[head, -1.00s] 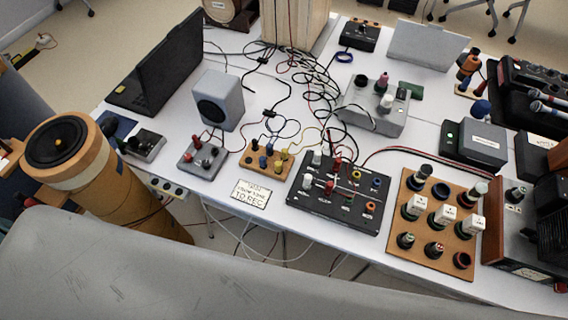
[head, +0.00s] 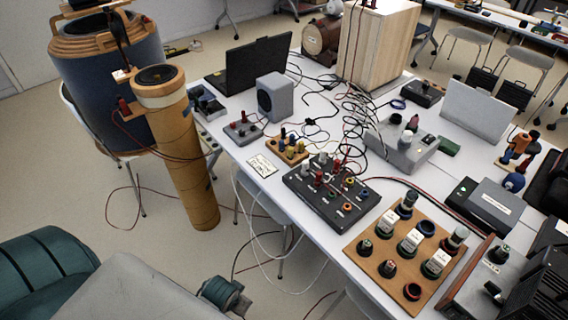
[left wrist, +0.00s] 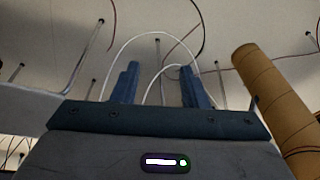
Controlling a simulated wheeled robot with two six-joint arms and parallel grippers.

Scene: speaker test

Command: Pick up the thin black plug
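Several dark plugs stand upright in the wooden board (head: 352,246) at the table's front right in the head view, some with white labels. Small plugs in white, red and other colours stand in the black panel (head: 312,205) left of it. A small orange block (head: 275,152) also holds plugs, some of them dark. I cannot tell which one is the thin black plug. My left gripper (left wrist: 159,70) shows in the left wrist view with its two blue fingers apart and nothing between them; floor and cables lie beyond. My right gripper is in neither view.
Tangled cables (head: 350,110) cross the white table. A laptop (head: 250,65), a grey speaker (head: 275,97) and a grey box (head: 402,148) stand there. A tall brown tube (head: 185,150) stands left of the table and also shows in the left wrist view (left wrist: 272,95).

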